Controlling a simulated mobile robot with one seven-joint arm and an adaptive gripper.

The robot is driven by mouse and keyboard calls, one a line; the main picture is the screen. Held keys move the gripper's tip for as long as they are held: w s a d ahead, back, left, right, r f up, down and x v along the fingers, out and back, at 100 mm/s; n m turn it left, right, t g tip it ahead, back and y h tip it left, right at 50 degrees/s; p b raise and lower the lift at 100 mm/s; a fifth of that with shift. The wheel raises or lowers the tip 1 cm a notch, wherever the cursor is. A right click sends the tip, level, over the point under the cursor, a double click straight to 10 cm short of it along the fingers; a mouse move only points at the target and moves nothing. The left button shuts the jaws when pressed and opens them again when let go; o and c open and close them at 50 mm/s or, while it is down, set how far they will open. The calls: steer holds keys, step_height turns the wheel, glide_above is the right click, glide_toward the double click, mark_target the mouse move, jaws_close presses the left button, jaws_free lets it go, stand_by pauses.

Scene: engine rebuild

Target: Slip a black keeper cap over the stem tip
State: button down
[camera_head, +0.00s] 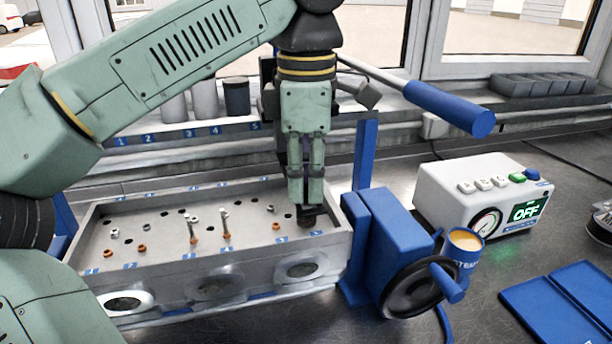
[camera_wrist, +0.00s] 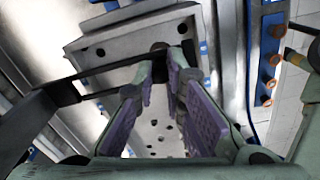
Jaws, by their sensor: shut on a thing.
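The grey cylinder head (camera_head: 160,225) lies on the bench, with holes and numbered blue labels along its top. Two thin metal stems (camera_head: 224,222) stand upright near its middle, with orange rings at their feet. My gripper (camera_head: 308,205) points straight down over the right end of the head. It is shut on a small black piece, likely the keeper cap (camera_head: 308,219), just above or on the top face; I cannot tell if they touch. Any stem under it is hidden. In the wrist view, my gripper (camera_wrist: 161,70) shows purple pads close together, and what they hold is unclear.
A blue stand with a black handwheel (camera_head: 418,288) is close on the right of the head. Beyond it are a blue cup (camera_head: 462,246) and a white gauge box reading OFF (camera_head: 485,190). A blue-handled bar (camera_head: 450,108) slants behind my gripper.

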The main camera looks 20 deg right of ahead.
steer(key=c, duration=1.6)
jaws_free()
